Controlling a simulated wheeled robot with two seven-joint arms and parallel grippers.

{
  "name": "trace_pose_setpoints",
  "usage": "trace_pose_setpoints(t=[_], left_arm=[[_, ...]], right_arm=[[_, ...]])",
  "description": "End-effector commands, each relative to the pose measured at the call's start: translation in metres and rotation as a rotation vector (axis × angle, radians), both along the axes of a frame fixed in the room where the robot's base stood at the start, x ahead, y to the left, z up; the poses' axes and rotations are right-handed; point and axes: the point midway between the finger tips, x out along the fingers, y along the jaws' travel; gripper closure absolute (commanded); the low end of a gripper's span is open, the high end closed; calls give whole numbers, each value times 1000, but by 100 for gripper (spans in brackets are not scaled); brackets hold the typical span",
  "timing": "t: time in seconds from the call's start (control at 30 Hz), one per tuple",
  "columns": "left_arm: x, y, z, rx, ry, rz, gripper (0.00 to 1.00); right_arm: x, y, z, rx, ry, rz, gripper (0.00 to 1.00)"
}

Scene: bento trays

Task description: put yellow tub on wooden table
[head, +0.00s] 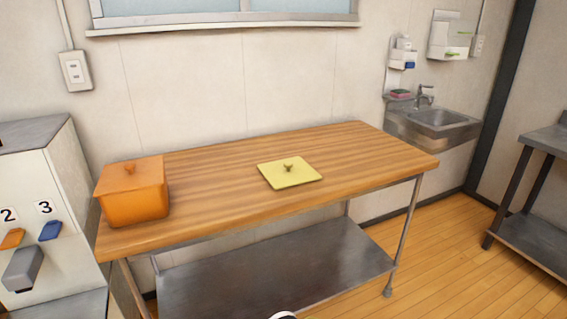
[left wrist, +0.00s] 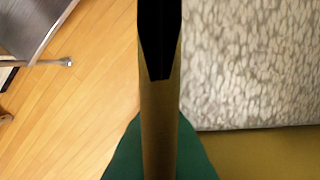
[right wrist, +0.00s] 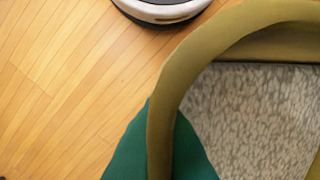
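The wooden table (head: 222,178) stands against the wall in the head view. A yellow lid with a small knob (head: 290,173) lies on its middle. The yellow tub's olive-yellow rim (left wrist: 159,115) runs up the left wrist view, and its curved rim (right wrist: 225,40) shows in the right wrist view. Grey-white grainy contents fill the tub. The green fingers of my left gripper (left wrist: 160,155) sit on both sides of the rim, closed on it. My right gripper (right wrist: 160,150) is closed on the rim likewise. Wood floor shows beside the tub. Most of the tub is out of the head view.
An orange lidded tub (head: 133,190) stands at the table's left end. A numbered dispenser (head: 45,200) is at the left. The table's front and right parts are bare. A metal shelf (head: 275,268) lies below, and a sink (head: 438,118) is at the back right.

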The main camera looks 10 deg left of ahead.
Motion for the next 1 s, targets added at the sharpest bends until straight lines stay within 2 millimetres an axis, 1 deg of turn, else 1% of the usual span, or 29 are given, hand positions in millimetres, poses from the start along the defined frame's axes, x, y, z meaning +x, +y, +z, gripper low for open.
trace_pose_setpoints(t=[0.37, 0.53, 0.67, 1.0], left_arm=[[1, 2, 1, 3, -1, 2, 100], [3, 1, 7, 3, -2, 2, 100], [8, 1, 18, 3, -1, 2, 100], [25, 1, 58, 4, -2, 3, 100]], right_arm=[[1, -1, 1, -1, -3, -2, 100], [4, -1, 7, -1, -4, -2, 100], [8, -1, 19, -1, -4, -2, 100], [26, -1, 59, -1, -5, -2, 100]])
